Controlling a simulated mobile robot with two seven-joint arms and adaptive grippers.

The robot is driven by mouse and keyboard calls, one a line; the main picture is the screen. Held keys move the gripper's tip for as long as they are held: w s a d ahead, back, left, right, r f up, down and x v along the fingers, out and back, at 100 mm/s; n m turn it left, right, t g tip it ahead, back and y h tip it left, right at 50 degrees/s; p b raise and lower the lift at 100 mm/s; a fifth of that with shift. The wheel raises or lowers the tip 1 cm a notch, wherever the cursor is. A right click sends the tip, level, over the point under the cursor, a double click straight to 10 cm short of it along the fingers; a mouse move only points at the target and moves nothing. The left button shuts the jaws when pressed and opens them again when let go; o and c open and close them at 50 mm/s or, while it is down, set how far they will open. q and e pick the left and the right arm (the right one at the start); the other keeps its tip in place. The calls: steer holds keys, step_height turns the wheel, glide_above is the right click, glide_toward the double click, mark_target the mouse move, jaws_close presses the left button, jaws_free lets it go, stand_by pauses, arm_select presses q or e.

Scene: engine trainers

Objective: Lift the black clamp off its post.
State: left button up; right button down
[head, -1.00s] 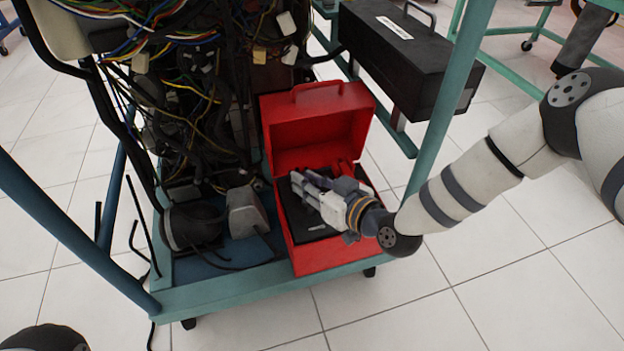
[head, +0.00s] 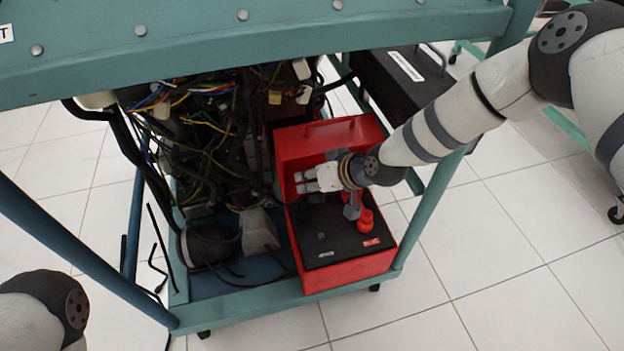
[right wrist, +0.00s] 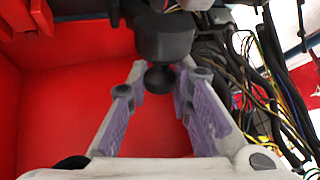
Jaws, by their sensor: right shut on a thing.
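My right gripper (head: 304,182) is raised above the black top panel of the red box (head: 345,277), in front of its open lid. In the right wrist view, its two fingers (right wrist: 158,88) close on a dark rounded part of the black clamp (right wrist: 163,42). In the head view the clamp is mostly hidden by the gripper. A small grey stub (head: 320,236), apparently the bare post, stands on the left of the panel, apart from the gripper. A red clamp (head: 366,218) stands on the right of the panel. My left gripper is out of view.
The red box sits on the lower shelf of a teal cart (head: 250,311). Tangled wiring (head: 215,130) hangs close to the left. The cart's upper beam (head: 250,45) crosses above and a leg (head: 430,200) stands right. A black case (head: 405,85) is behind.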

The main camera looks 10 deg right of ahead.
steer(key=shift+w+d+r, duration=0.1)
steer(key=shift+w, duration=0.35)
steer(key=c, duration=1.4)
jaws_free()
steer(key=shift+c, duration=0.2)
steer(key=shift+s, duration=0.1)
steer(key=v, duration=1.2)
